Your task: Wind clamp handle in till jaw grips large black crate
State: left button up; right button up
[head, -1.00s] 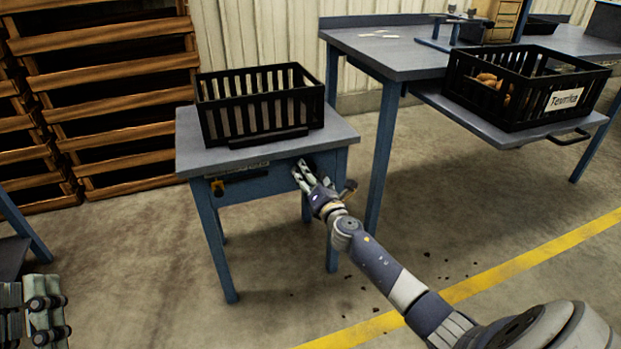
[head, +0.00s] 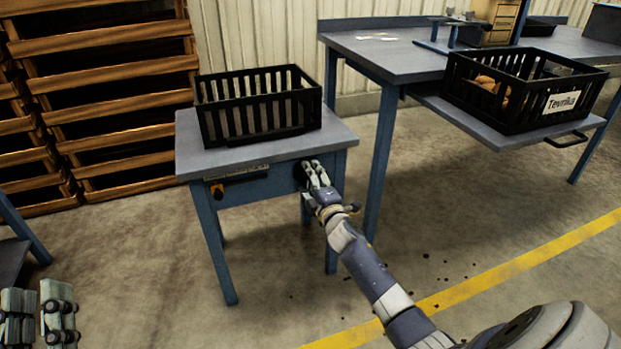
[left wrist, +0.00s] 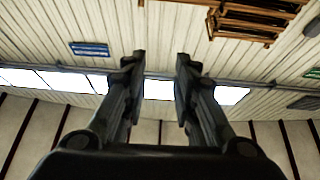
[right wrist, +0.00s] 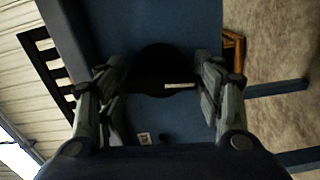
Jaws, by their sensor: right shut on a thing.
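The large black crate (head: 262,118) stands upright on the small blue-legged table (head: 165,0) at the left. My right gripper (head: 312,175) is at the table's front, just under the top's right front edge, and is shut on the clamp handle. The handle is mostly hidden by the fingers. In the right wrist view, a dark round hub (right wrist: 160,60) with a pale bar lies between the fingers. A jaw cannot be made out clearly from the dark crate front. My left gripper (head: 38,312) is open and empty at the lower left; it also shows in the left wrist view (left wrist: 160,75).
A wooden slatted rack (head: 110,75) stands at the back left. A workbench (head: 400,65) is at the right, with a labelled black crate (head: 520,100) of potatoes on its lower shelf. A yellow line (head: 480,281) crosses the open floor.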

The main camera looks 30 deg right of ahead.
pick_arm(q)
jog(key=shift+w+a+f+g+y+p, duration=0.1)
jog(key=shift+w+f+g+y+p, duration=0.15)
jog(key=shift+f+g, duration=0.5)
jog(key=shift+w+f+g+y+p, duration=0.1)
jog(key=shift+w+f+g+y, duration=0.2)
jog(key=shift+f, duration=0.8)
jog(key=shift+w+a+f+g+y+p, duration=0.1)
jog(key=shift+w+f+g+y+p, duration=0.1)
jog(key=shift+w+f+g, duration=0.5)
pick_arm(e)
jog(key=shift+m, duration=1.9)
pick_arm(q)
jog(key=shift+s+f, duration=0.25)
jog(key=shift+s, duration=0.05)
pick_arm(e)
jog(key=o, duration=1)
jog(key=shift+o, duration=0.2)
jog(key=shift+f, duration=0.1)
jog(key=v, duration=1.2)
